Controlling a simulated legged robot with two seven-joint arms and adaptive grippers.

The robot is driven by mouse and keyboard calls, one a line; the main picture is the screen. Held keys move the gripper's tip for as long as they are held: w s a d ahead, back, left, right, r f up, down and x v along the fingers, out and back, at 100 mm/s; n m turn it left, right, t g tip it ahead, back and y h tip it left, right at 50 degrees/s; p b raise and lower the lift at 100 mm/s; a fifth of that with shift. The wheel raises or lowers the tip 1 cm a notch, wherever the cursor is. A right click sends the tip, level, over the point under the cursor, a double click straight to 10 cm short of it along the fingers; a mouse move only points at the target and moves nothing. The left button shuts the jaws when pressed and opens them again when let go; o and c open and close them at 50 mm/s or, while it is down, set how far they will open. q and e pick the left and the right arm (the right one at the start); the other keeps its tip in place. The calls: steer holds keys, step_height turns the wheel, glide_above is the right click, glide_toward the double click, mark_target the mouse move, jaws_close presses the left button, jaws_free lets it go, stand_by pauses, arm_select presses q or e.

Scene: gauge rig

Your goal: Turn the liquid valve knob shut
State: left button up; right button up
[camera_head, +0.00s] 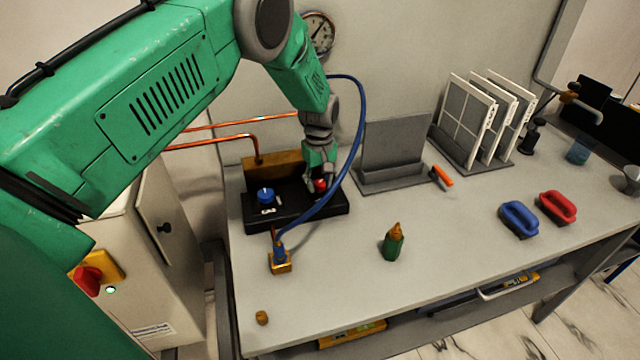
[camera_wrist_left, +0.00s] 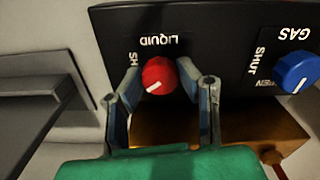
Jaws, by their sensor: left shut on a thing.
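The red liquid valve knob (camera_head: 321,185) sits on the right part of a black valve box (camera_head: 290,211) at the back left of the bench. In the left wrist view the knob (camera_wrist_left: 160,76) has "LIQUID" printed beside it, upside down. Its white pointer mark points to the lower left there. A "SHUT" label beside it is partly hidden by a finger. My left gripper (camera_head: 319,176) reaches down from above and is shut on this knob, with one finger on each side. My right gripper is in neither view.
The blue gas knob (camera_head: 265,195) stands on the same box. A blue hose (camera_head: 345,190) arcs close to my left gripper, down to a brass fitting (camera_head: 280,262). A grey stand (camera_head: 393,150) is just right. A green bottle (camera_head: 394,243) stands in front, with free bench around it.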

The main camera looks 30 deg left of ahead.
arm_select(q)
steer(key=m, duration=0.3)
steer(key=shift+w+r+m, duration=0.15)
steer(key=shift+m, duration=0.15)
steer(key=shift+m+b, duration=0.3)
steer(key=shift+m, duration=1.5)
steer(key=shift+a, duration=0.1)
steer(key=o, duration=0.9)
steer(key=shift+o, duration=1.2)
